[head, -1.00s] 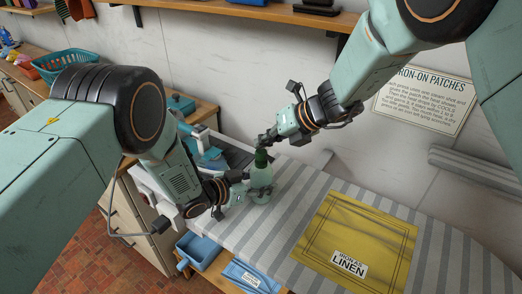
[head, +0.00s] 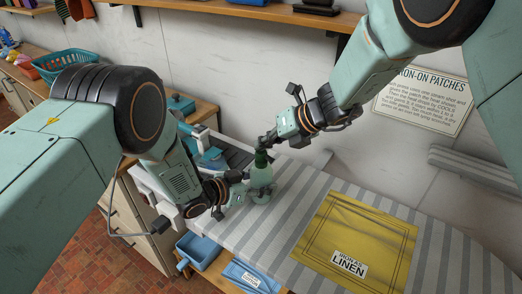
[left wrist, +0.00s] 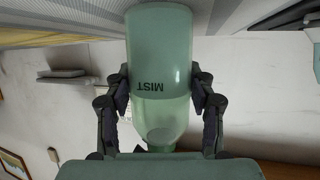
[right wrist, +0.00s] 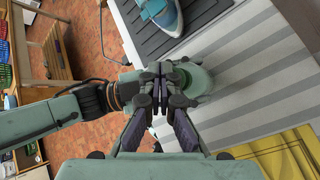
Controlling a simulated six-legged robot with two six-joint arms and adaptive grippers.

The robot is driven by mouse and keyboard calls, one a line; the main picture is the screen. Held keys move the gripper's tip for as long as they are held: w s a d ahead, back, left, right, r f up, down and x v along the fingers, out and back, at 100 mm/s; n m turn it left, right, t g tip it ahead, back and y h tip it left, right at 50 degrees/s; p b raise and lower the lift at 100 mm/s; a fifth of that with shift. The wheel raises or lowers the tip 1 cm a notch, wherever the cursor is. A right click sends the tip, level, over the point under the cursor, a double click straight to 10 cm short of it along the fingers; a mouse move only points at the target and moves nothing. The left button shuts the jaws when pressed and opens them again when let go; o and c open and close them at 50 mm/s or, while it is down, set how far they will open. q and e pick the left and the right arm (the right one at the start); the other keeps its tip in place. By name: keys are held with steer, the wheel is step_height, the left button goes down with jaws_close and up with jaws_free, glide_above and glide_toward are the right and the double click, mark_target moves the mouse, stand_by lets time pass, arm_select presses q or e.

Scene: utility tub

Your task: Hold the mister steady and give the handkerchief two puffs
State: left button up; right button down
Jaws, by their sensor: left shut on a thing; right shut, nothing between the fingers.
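The mister, a pale green bottle (head: 261,178) with a dark green top, stands upright on the striped ironing board. The left wrist view shows its body (left wrist: 160,50), marked MIST, between the fingers. My left gripper (head: 247,188) is shut on its body. My right gripper (head: 264,143) is shut and empty at the bottle's top. In the right wrist view its closed fingertips (right wrist: 163,72) overlap the top, and I cannot tell whether they touch it. The yellow handkerchief (head: 365,232) lies flat on the board to the right, with a label reading IRON AS LINEN.
The striped ironing board (head: 290,200) has clear room between bottle and handkerchief. An iron (right wrist: 160,14) rests on a dark pad behind the bottle. A blue bin (head: 200,250) sits below the board's front edge. A poster (head: 425,100) hangs on the wall.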

mark_target(264, 152)
steer(key=shift+f, duration=0.45)
stand_by(0.6)
steer(key=shift+r, duration=1.1)
steer(key=shift+r, duration=2.55)
step_height(264, 152, up, 4)
steer(key=shift+f, duration=0.1)
